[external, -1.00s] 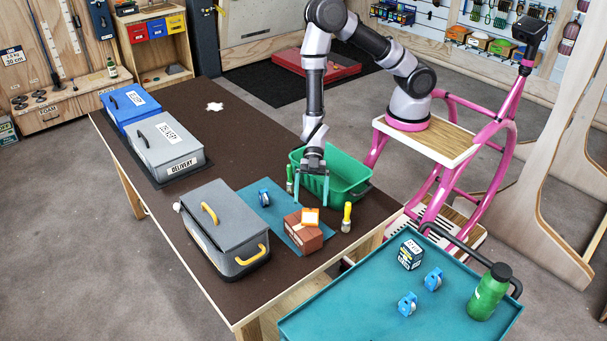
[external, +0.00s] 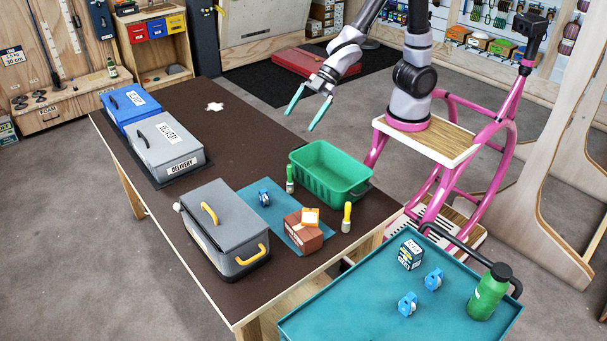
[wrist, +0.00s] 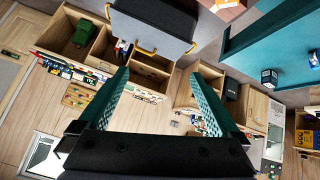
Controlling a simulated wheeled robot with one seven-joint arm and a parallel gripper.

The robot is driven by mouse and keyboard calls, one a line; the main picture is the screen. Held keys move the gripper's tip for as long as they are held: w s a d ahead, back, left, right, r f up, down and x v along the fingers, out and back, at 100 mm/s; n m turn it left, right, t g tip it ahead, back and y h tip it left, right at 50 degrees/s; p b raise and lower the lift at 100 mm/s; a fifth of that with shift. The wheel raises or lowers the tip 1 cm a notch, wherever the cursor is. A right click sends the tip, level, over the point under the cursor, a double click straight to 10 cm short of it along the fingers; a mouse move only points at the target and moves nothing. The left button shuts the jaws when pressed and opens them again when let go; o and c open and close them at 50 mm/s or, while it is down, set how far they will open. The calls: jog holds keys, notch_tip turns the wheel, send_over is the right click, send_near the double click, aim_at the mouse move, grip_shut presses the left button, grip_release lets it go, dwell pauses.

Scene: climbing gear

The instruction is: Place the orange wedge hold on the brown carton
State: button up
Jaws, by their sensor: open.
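The carton stands on a teal mat (external: 256,217) on the dark table. My gripper (external: 306,107) is open and empty, raised well above and behind the table, clear of the carton and the hold. In the wrist view my two teal fingers (wrist: 160,95) are spread apart with nothing between them. I cannot make out the hold or the carton in the wrist view.
A green crate (external: 329,172) stands behind the carton. A blue-and-white item (external: 264,197) sits on the mat. A grey case (external: 224,229) is at left. A teal cart (external: 380,310) stands in front.

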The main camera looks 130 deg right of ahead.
jog(key=s+a+r+m+y, duration=0.1)
jog(key=s+r, duration=0.3)
jog(key=s, duration=0.4)
jog(key=s+a+r+m+g, duration=0.1)
jog(key=s+a+r+m, duration=0.3)
jog(key=s, duration=0.5)
jog(key=s+a+r+m+y, duration=0.1)
jog(key=s+a+r+m, duration=0.1)
jog(key=s+r, duration=0.3)
jog(key=s, duration=0.4)
jog(key=shift+s+a+r+m+g+y, duration=0.2)
jog(key=shift+r+m+g+y, duration=0.1)
jog(key=shift+m+g, duration=0.1)
